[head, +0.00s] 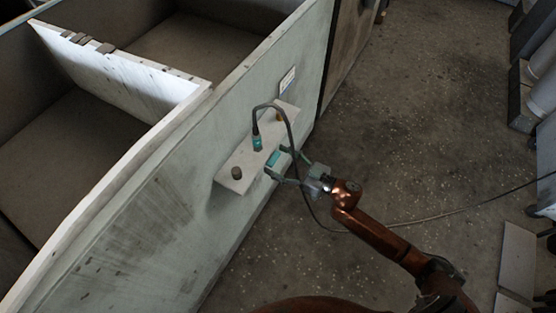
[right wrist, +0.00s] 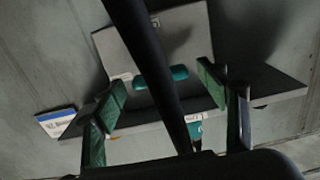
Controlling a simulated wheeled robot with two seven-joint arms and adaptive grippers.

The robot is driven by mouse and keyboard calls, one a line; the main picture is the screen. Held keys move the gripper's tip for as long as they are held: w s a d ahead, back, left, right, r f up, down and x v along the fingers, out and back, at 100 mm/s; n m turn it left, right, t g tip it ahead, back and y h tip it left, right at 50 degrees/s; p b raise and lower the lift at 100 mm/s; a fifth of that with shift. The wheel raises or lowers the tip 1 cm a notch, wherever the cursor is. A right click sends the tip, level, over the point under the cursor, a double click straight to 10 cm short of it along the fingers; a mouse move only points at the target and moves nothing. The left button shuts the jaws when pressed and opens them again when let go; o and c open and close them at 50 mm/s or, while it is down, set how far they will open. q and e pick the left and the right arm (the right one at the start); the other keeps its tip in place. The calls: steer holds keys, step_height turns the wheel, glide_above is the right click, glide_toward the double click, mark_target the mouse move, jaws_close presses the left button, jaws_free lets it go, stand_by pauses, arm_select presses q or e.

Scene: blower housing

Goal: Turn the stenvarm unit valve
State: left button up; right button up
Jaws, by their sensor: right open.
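A grey plate (head: 228,181) is fixed on the side wall of the blower housing. A small teal bar-shaped handle (right wrist: 160,77), apparently the valve, sits on this plate in the right wrist view; it shows as a teal patch (head: 273,158) in the head view. My right gripper (head: 277,164) is open at the plate's front edge. In the right wrist view its green-padded fingers (right wrist: 162,96) stand apart on either side of the handle, with nothing between them gripped. A thick black cable crosses that view and partly covers the handle. My left gripper is not in view.
A teal plug (head: 257,141) with a looping black cable (head: 288,122) stands on the plate, near a dark round knob (head: 236,173). A white label (head: 287,80) is on the wall. The concrete floor (head: 430,120) to the right is mostly clear; the cable trails across it.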

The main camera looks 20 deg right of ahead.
steer(key=shift+c, duration=0.5)
steer(key=c, duration=1.1)
steer(key=shift+o, duration=0.2)
